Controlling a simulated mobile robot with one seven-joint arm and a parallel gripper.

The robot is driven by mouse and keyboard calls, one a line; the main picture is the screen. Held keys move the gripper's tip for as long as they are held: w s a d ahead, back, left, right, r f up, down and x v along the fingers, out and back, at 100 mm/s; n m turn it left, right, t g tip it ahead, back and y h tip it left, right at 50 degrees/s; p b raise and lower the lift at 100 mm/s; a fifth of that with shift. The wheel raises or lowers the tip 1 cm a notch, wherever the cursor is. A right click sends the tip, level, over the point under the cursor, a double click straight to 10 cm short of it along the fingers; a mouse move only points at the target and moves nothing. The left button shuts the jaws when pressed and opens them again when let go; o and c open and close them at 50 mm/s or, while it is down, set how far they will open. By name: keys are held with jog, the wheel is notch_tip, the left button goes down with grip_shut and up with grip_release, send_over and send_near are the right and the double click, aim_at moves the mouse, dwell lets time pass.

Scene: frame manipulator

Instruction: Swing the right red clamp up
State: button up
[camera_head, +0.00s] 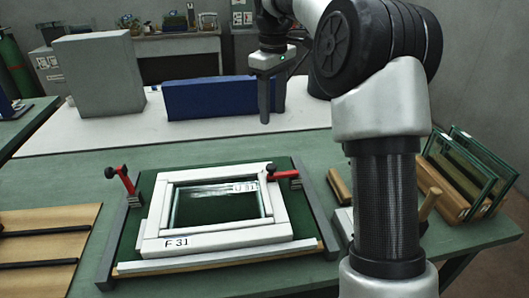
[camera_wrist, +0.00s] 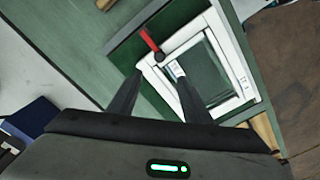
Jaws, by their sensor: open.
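The right red clamp (camera_head: 286,174) sits at the back right of the fixture, its red arm lying low toward the white frame (camera_head: 158,220), with its black tip over the frame's back right corner. In the wrist view the red clamp (camera_wrist: 149,40) shows just beyond the fingertips, its black tip at the frame corner. My gripper (camera_head: 265,119) hangs above the table behind the fixture, fingers pointing down. In the wrist view its two fingers (camera_wrist: 160,77) are apart, with nothing between them. The left red clamp (camera_head: 123,181) has its arm tilted up, clear of the frame.
The frame holds a glass pane and lies on a green board between grey rails (camera_head: 121,235). A blue box (camera_head: 210,98) and a grey box (camera_head: 99,75) stand behind. Glass panes in a wooden rack (camera_head: 465,175) stand at right.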

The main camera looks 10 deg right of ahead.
aim_at(272, 166)
jog(key=f+b, duration=0.1)
jog(key=f, duration=0.8)
jog(key=f+b, duration=0.1)
jog(key=f, duration=0.8)
jog(key=shift+w+b, duration=0.2)
jog(key=shift+b, duration=0.2)
jog(key=shift+r, duration=0.1)
grip_shut()
